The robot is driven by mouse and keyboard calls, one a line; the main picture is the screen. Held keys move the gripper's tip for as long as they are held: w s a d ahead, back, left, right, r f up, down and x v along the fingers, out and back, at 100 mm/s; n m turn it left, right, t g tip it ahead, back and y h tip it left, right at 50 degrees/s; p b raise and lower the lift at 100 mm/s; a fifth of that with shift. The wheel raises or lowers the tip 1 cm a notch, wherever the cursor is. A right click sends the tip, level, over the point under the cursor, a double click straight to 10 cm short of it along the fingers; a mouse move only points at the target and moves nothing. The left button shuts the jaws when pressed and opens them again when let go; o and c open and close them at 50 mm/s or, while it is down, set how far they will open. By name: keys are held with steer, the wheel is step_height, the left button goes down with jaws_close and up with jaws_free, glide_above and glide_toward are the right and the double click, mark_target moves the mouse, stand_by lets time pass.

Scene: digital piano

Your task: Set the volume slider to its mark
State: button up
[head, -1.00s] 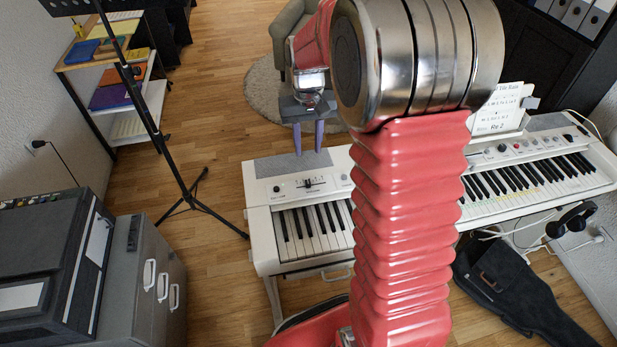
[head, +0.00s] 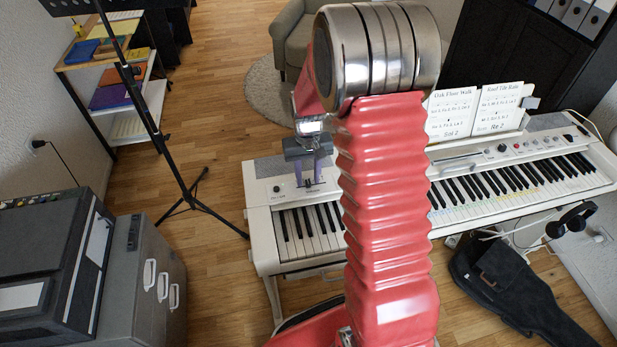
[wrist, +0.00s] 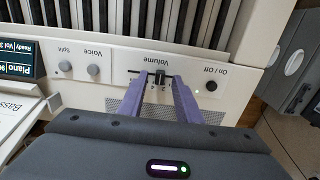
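The piano (head: 262,196) stands with the volume slider on the left part of its panel. In the wrist view the slider's dark knob (wrist: 159,77) sits in a short slot beside the upside-down word "Volume", with small scale figures next to it. The target mark cannot be made out. My gripper (wrist: 160,82) is open, with one purple finger on each side of the knob. A gap shows between the fingers, and contact with the knob cannot be told. In the head view my gripper (head: 310,184) is over the slider, largely hiding it.
An on/off button (wrist: 211,85) lies right of the slider, and the voice knob (wrist: 93,70) and split knob (wrist: 65,66) lie left. Piano keys (wrist: 125,18) run along the panel. Song sheets (head: 497,108) and a music stand (head: 150,125) stand nearby.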

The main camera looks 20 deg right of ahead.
steer(key=shift+f, duration=0.45)
jaws_close()
stand_by(0.5)
